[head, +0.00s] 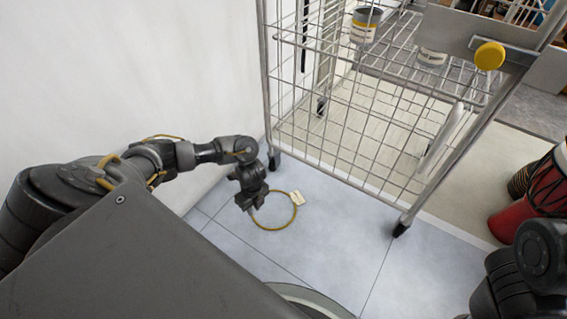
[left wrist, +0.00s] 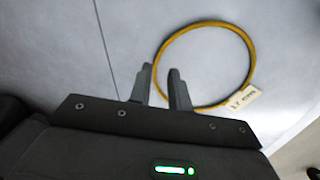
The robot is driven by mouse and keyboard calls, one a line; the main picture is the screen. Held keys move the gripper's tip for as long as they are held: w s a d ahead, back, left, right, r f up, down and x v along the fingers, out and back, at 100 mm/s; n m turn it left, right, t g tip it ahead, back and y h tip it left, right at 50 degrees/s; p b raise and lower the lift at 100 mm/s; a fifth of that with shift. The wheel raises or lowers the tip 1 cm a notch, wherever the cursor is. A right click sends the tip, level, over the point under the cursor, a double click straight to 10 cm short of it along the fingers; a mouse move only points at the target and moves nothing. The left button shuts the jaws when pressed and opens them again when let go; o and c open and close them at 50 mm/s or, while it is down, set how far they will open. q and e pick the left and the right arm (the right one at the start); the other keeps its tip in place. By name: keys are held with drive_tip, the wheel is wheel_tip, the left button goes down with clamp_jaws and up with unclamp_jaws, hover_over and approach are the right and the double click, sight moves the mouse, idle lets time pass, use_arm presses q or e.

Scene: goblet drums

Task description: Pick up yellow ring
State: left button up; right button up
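The yellow ring (head: 295,213) lies on the pale tiled floor beside the wire cart, with a small white tag (head: 297,198) on its right side. In the left wrist view the ring (left wrist: 205,22) shows nearly whole, its tag at the lower right. My left gripper (head: 250,207) points down at the ring's left edge. In the left wrist view its two fingers (left wrist: 161,68) are apart, with the ring's left edge showing between them; I cannot tell whether they touch it. My right gripper is out of view; only dark right arm links show at the lower right.
A wire cart (head: 352,145) on casters stands just behind the ring, holding cans (head: 365,28). A white wall (head: 120,80) is close on the left. Red drums (head: 520,205) stand at the right.

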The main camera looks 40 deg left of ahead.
sight(255, 219)
use_arm(q)
drive_tip(key=shift+s+d+f+b, duration=0.1)
drive_tip(key=shift+s+f+b, duration=0.05)
drive_tip(key=shift+f+b, duration=1.15)
drive_tip(key=shift+s+f+b, duration=0.1)
drive_tip(key=shift+f+b, duration=1)
drive_tip(key=shift+f, duration=0.25)
drive_tip(key=shift+r, duration=0.1)
clamp_jaws()
